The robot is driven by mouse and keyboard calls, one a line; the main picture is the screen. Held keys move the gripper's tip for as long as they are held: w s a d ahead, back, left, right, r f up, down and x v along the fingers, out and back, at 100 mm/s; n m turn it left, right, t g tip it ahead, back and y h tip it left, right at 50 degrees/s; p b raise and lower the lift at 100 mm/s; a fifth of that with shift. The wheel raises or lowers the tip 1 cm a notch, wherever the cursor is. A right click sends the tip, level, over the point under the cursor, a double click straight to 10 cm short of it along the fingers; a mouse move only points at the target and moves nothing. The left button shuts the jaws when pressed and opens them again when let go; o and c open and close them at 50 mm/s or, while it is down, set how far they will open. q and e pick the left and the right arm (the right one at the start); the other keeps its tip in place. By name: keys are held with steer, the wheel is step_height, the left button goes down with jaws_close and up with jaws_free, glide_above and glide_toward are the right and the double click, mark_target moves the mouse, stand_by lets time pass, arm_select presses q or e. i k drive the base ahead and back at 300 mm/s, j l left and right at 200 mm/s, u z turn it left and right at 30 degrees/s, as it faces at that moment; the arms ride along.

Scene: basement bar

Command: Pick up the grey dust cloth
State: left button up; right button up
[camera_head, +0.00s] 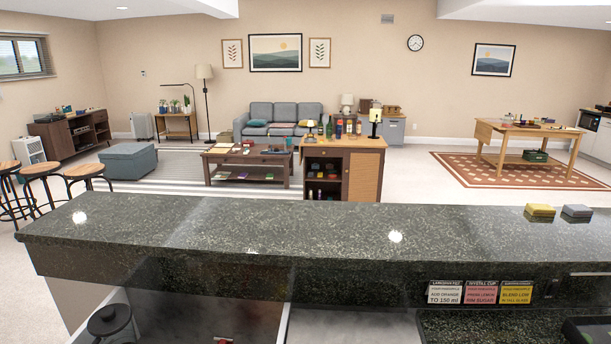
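A small grey folded block, which looks like the grey dust cloth (577,211), lies on the dark stone bar top (300,225) near its right end. A yellow one of similar shape, likely a yellow cloth (540,210), lies just left of it, with a small gap between them. Neither of my grippers is in the head view, so nothing shows of whether they are open or shut.
The raised bar top spans the view in front of me. Three cards (481,292) stand on its near face above a lower counter. A dark round object (109,320) is at the lower left. The bar top left of the cloths is clear.

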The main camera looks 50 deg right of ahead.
mark_target(573, 210)
steer(key=z, duration=3.55)
steer(key=l+z, duration=0.1)
steer(key=z, duration=0.3)
steer(key=i+z, duration=0.1)
steer(key=z, duration=0.7)
